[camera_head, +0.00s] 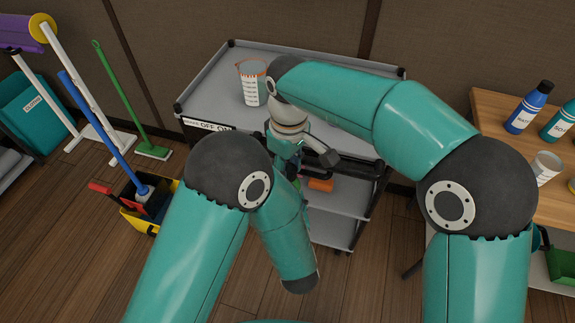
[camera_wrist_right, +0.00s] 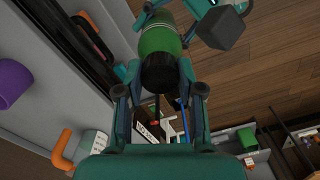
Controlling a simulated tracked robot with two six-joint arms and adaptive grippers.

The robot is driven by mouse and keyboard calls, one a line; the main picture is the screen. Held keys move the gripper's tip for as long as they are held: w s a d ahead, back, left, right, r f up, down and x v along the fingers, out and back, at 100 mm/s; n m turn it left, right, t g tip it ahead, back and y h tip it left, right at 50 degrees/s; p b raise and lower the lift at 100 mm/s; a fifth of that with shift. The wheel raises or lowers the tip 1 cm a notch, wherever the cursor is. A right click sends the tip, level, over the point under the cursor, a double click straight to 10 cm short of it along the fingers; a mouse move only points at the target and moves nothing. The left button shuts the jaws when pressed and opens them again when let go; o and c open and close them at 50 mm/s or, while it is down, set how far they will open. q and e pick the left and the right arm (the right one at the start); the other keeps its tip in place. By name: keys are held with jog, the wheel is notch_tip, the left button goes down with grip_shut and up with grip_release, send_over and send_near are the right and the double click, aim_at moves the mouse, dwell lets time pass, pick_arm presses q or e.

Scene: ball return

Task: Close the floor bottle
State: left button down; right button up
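A green bottle (camera_wrist_right: 160,38), seemingly the floor bottle, shows in the right wrist view with a black cap (camera_wrist_right: 159,73) at its end nearer the camera. My right gripper (camera_wrist_right: 160,78) has its fingers close on both sides of the cap and looks shut on it. Teal fingers of my left gripper (camera_wrist_right: 170,8) flank the bottle body at the top of that view. In the head view my right gripper (camera_head: 288,143) is in front of the trolley, and the bottle is mostly hidden. Whether the cap is fully seated cannot be told.
A grey trolley (camera_head: 205,84) with a measuring jug (camera_head: 253,84) stands behind the grippers. A wooden table (camera_head: 500,110) with bottles is at the right. A yellow mop bucket (camera_head: 141,219) and brooms are at the left. Floor in front is clear.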

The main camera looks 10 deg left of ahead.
grip_shut()
jog(key=o, duration=0.6)
grip_release()
jog(key=shift+r, duration=2.3)
jog(key=shift+r, duration=1.75)
